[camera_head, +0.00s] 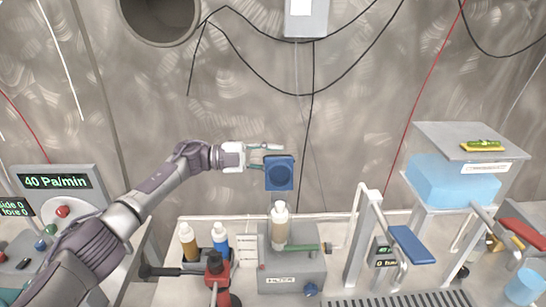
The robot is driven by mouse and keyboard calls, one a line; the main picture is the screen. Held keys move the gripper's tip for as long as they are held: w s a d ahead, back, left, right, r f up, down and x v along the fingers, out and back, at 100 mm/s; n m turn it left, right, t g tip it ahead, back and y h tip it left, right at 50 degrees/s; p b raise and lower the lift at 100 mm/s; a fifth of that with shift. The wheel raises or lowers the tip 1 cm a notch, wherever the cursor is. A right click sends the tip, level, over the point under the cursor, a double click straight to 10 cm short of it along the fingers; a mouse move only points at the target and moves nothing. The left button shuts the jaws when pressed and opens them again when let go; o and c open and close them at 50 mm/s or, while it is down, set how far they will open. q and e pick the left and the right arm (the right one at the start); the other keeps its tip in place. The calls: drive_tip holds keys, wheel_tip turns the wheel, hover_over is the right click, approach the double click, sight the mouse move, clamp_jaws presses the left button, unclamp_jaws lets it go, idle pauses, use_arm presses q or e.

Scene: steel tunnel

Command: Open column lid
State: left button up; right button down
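A blue square lid-like plate (279,174) with a round recess faces me, upright, above a cream cylinder (280,228) on a grey box labelled FILTER (290,268). I cannot tell for sure that this plate is the column lid, or what holds it up. My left gripper (274,157) is at the plate's upper left corner. Its fingers are apart: the upper one reaches over the plate's top edge, and the lower one ends at its left edge. I cannot tell whether they touch it. My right gripper is not in view.
Amber and blue bottles (205,241) and a red-topped device (215,275) stand left of the filter box. A white frame with a blue paddle (411,245) and a tank of blue liquid (452,182) stand right. Cables hang on the wall behind.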

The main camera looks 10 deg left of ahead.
use_arm(q)
drive_tip(key=shift+a+f, duration=0.1)
drive_tip(key=shift+a, duration=0.05)
drive_tip(key=s+a, duration=0.2)
drive_tip(key=a, duration=0.9)
drive_tip(key=shift+s+a, duration=0.15)
drive_tip(key=shift+a, duration=0.1)
